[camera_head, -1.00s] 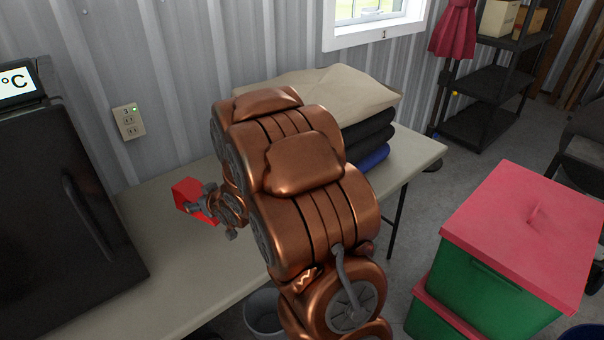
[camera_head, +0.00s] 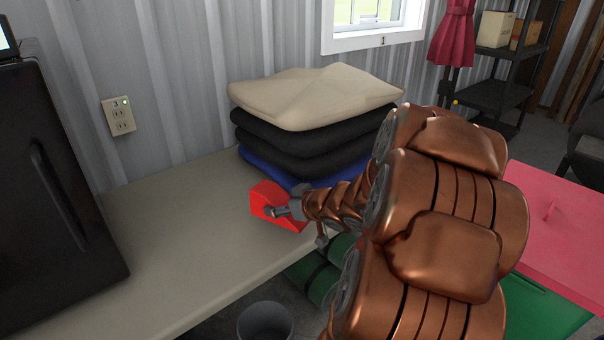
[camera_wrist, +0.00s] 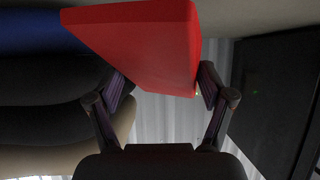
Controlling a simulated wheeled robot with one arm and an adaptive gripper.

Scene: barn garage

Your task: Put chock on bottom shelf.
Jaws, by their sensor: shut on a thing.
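The chock (camera_head: 268,198) is a bright red wedge held in front of the folded stack, over the table area. In the wrist view the chock (camera_wrist: 140,45) fills the upper middle, between the two fingers. My gripper (camera_head: 285,208) is shut on it; both fingers also show in the wrist view (camera_wrist: 165,90). Whether the chock touches the table is hard to tell. Black shelving (camera_head: 495,95) stands at the back right; its lower part is hidden behind my arm.
A table (camera_head: 170,220) carries a stack of folded cloths (camera_head: 310,100) and a black appliance (camera_head: 60,190). A red-lidded green bin (camera_head: 560,225) stands at the right. A bucket (camera_head: 265,322) is on the floor below. The table between appliance and stack is clear.

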